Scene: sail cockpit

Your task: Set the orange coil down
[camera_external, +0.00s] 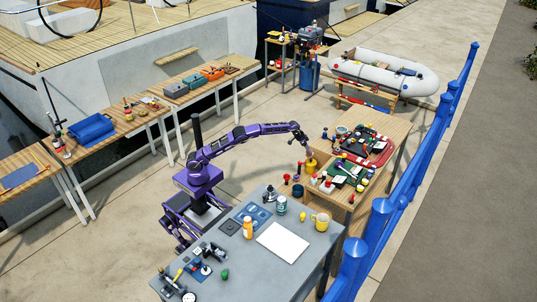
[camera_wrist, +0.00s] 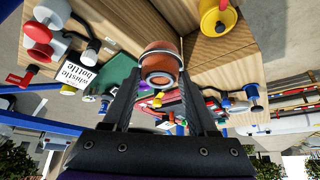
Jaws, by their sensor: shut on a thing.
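The orange coil (camera_wrist: 160,54) is a rounded orange-brown thing with a pale metal-looking ring at its lower end in the wrist view. My gripper (camera_wrist: 160,78) is shut on it, with one finger on each side. In the external view my gripper (camera_external: 308,150) is over the near left part of the wooden bench (camera_external: 386,128). The coil cannot be told apart there. How much room is below the coil cannot be told.
A yellow spool-like thing (camera_wrist: 217,17) is close by on the wood. Red and white items (camera_wrist: 40,42) and a "whistle bottle" label (camera_wrist: 81,73) are on the other side. A green mat (camera_external: 347,174) and a red tray (camera_external: 384,153) hold many small things.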

